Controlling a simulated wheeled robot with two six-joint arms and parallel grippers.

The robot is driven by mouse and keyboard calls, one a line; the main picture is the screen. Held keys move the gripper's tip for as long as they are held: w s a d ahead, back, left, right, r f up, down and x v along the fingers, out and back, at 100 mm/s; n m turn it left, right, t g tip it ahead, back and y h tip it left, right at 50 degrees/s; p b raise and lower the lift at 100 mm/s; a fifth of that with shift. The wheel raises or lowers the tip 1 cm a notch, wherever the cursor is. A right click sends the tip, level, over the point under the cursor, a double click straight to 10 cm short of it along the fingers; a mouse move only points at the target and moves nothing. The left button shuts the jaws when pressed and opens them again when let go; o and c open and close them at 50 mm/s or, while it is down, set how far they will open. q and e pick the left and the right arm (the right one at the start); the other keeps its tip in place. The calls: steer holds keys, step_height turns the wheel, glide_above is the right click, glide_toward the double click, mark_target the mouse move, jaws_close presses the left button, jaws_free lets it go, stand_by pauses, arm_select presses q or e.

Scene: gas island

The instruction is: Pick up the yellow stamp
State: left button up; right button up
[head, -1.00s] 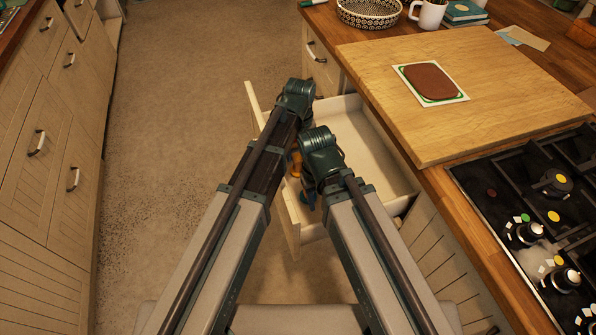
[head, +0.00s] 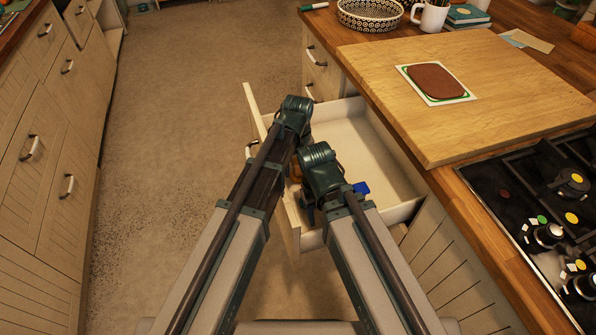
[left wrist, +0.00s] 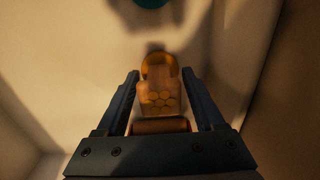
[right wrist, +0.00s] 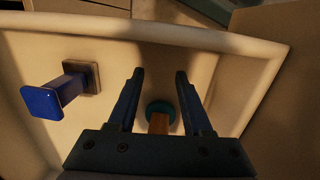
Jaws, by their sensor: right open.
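The yellow stamp (left wrist: 158,95) is in the open drawer. In the left wrist view it sits between the spread fingers of my left gripper (left wrist: 160,78), with slim gaps at its sides. In the head view a bit of its orange (head: 296,168) shows between my two wrists; the rest is hidden. My left gripper is open around it. My right gripper (right wrist: 159,76) is open, low over the drawer, with a teal disc on a wooden handle (right wrist: 160,117) between and beneath its fingers.
A blue stamp (right wrist: 42,101) is in the drawer (head: 400,190), left of my right gripper in the right wrist view. The drawer walls stand close around both grippers. A cutting board (head: 520,95) with a brown pad (head: 441,82) lies on the counter above.

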mark_target(298, 160)
arm_select(q)
jaws_close()
steer(key=shift+r, duration=0.1)
step_height(298, 160, up, 10)
steer(key=p, duration=1)
arm_select(e)
step_height(298, 160, up, 10)
arm_select(q)
steer(key=shift+c, duration=2.3)
jaws_free()
jaws_close()
steer(key=shift+d, duration=0.15)
arm_select(e)
steer(key=shift+d, duration=0.1)
